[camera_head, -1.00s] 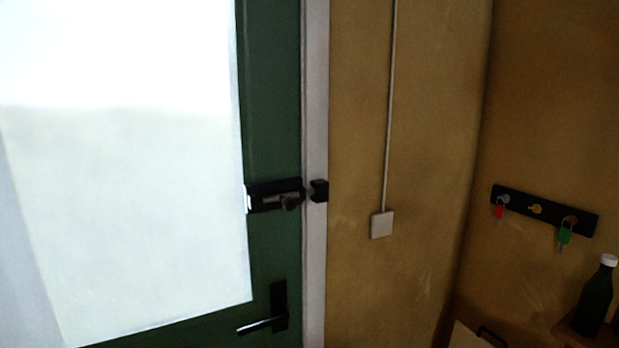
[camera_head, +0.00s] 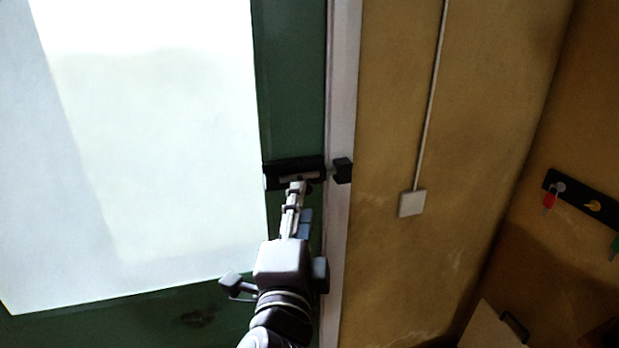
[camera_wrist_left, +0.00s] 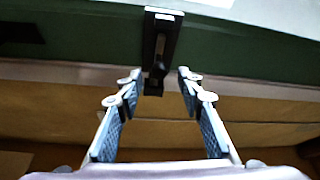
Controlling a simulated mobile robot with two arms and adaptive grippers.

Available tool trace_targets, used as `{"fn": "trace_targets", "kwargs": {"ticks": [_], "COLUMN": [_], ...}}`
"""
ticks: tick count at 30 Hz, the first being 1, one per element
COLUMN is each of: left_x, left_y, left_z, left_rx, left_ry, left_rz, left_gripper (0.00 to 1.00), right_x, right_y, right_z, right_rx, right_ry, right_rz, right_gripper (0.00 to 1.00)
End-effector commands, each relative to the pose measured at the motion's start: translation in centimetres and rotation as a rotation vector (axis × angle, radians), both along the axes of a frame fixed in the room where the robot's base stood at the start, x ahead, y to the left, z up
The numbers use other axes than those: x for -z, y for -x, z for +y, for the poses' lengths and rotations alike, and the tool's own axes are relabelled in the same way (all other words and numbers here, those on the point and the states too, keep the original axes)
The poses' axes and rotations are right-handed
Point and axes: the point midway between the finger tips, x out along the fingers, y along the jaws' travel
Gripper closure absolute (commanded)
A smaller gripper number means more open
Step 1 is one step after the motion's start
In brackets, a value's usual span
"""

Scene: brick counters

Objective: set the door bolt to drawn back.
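The black door bolt (camera_head: 280,166) is mounted on the green door (camera_head: 292,110) near its right edge. Its black keeper (camera_head: 343,170) sits on the white frame, and a thin rod seems to span the gap to it. My left gripper (camera_head: 297,186) reaches up from below, its fingertips at the bolt's lower edge and hiding part of it. In the left wrist view the bolt (camera_wrist_left: 163,30) lies ahead, its dark knob (camera_wrist_left: 157,72) between the spread fingertips, with gaps on both sides. My left gripper is open. My right gripper is not in view.
A bright glass pane (camera_head: 150,150) fills the door's left part. A white switch box (camera_head: 412,203) with a conduit is on the yellow wall. A key rack (camera_head: 575,196) hangs at the right. The wall beside the frame is otherwise clear.

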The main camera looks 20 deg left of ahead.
Motion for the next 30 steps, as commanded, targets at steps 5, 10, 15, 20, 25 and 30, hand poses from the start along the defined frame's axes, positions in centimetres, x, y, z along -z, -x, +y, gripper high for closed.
{"fn": "trace_targets", "kwargs": {"ticks": [5,10,15,20,25,30], "left_x": [-0.4,-0.5,-0.4,-0.3,-0.3,-0.3], "left_y": [-2.9,-5.3,-6.7,-6.9,-6.9,-6.9], "left_z": [0.8,1.2,1.5,1.5,1.5,1.5], "left_rx": [-0.005,-0.003,-0.002,-0.001,-0.001,-0.001], "left_ry": [-0.004,-0.002,0.001,0.003,0.003,0.003], "left_rz": [0.003,0.004,0.004,0.005,0.005,0.005], "left_gripper": [0.65,0.65,0.65,0.65,0.7,0.89], "right_x": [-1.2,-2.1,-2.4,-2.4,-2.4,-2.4], "right_y": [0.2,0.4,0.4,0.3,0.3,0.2], "right_z": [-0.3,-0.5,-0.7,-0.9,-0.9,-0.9], "right_rx": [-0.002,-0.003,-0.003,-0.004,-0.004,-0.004], "right_ry": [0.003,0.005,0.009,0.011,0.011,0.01], "right_rz": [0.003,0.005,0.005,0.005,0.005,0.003], "right_gripper": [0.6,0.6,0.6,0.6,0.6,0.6]}}
